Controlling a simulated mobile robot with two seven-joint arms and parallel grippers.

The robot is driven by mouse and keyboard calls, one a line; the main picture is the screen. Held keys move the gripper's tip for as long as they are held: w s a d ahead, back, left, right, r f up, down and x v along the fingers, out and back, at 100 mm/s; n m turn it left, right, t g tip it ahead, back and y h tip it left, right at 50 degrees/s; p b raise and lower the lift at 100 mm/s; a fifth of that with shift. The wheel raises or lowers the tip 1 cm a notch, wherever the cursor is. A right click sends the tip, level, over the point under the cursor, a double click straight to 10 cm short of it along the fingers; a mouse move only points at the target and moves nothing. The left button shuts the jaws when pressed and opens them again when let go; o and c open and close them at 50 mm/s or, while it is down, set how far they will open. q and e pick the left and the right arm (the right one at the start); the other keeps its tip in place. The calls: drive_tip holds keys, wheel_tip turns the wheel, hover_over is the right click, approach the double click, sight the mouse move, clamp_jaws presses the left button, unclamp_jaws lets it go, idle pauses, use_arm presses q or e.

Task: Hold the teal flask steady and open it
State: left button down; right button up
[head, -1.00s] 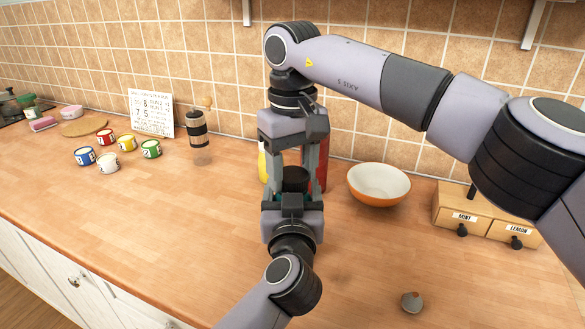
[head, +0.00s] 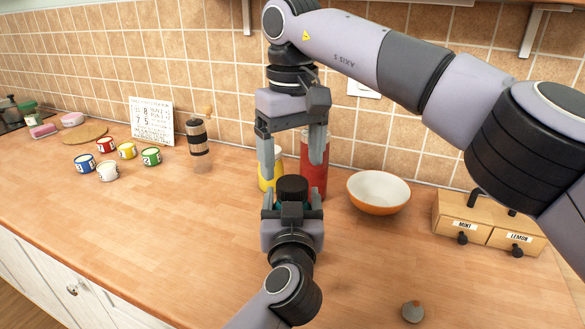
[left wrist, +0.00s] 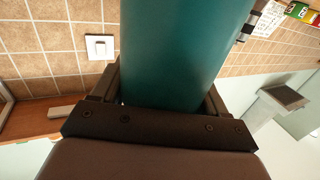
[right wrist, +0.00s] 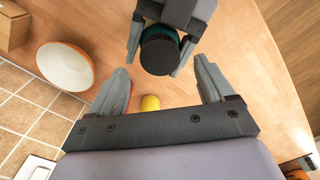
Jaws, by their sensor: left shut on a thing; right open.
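The teal flask (left wrist: 182,50) stands between the fingers of my left gripper (head: 292,206), which is shut on its body; the left wrist view shows the flask large. Its black ridged cap (head: 292,187) is on top, and it also shows from above in the right wrist view (right wrist: 159,55). Only a sliver of teal shows under the cap in the head view; my left gripper hides the rest. My right gripper (head: 292,168) points down above the cap, open and empty, its fingers spread wide and apart from the cap.
A red canister (head: 314,168) and a yellow container (head: 265,172) stand close behind the flask. An orange bowl (head: 378,192) and a wooden drawer box (head: 488,220) are to the right. A small grey knobbed object (head: 412,311) lies in front. The left counter front is clear.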

sight(292, 183)
drive_tip(key=m, duration=0.3)
drive_tip(key=shift+r+m, duration=0.3)
drive_tip(key=m, duration=0.4)
drive_tip(key=shift+r+m, duration=0.2)
drive_tip(key=shift+m, duration=0.2)
drive_tip(key=m, duration=0.4)
drive_tip(key=shift+r+m, duration=0.25)
drive_tip(key=shift+m, duration=0.05)
drive_tip(key=m, duration=0.4)
drive_tip(key=shift+r+m, duration=0.25)
drive_tip(key=shift+m, duration=0.15)
drive_tip(key=m, duration=0.4)
drive_tip(key=shift+r+m, duration=0.2)
drive_tip(key=shift+m, duration=0.1)
drive_tip(key=m, duration=0.4)
drive_tip(key=shift+r+m, duration=0.2)
drive_tip(key=shift+m, duration=0.2)
drive_tip(key=m, duration=0.4)
drive_tip(key=shift+r+m, duration=0.2)
drive_tip(key=shift+m, duration=0.1)
drive_tip(key=m, duration=0.5)
drive_tip(key=shift+r, duration=0.2)
drive_tip(key=shift+f+m, duration=0.2)
drive_tip(key=shift+m, duration=0.2)
drive_tip(key=shift+f, duration=3.8)
